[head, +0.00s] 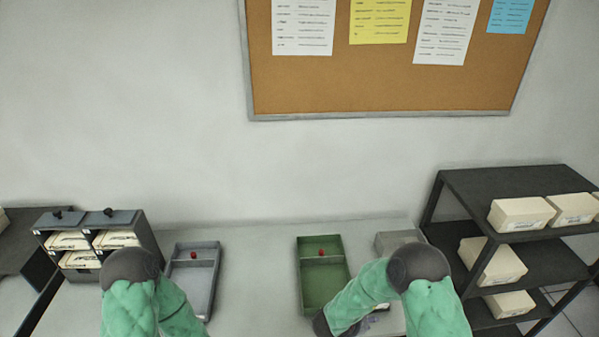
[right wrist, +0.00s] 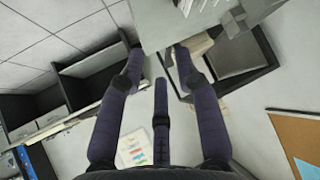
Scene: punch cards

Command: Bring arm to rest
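My right arm (head: 365,297) has a padded green sleeve and bends down to the left over the table, beside the green tray. Its dark wrist end is cut by the bottom edge of the head view. In the right wrist view my right gripper (right wrist: 158,62) has its three dark fingers spread apart, with nothing between them. My left arm (head: 150,305) bends down in front of the grey tray. Its gripper is out of the head view.
A grey tray (head: 178,282) and a green tray (head: 337,277), each with a small red item, lie on the table (head: 245,285). A drawer cabinet (head: 149,240) stands left. A dark shelf (head: 510,182) with pale boxes stands right. Table between the trays is clear.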

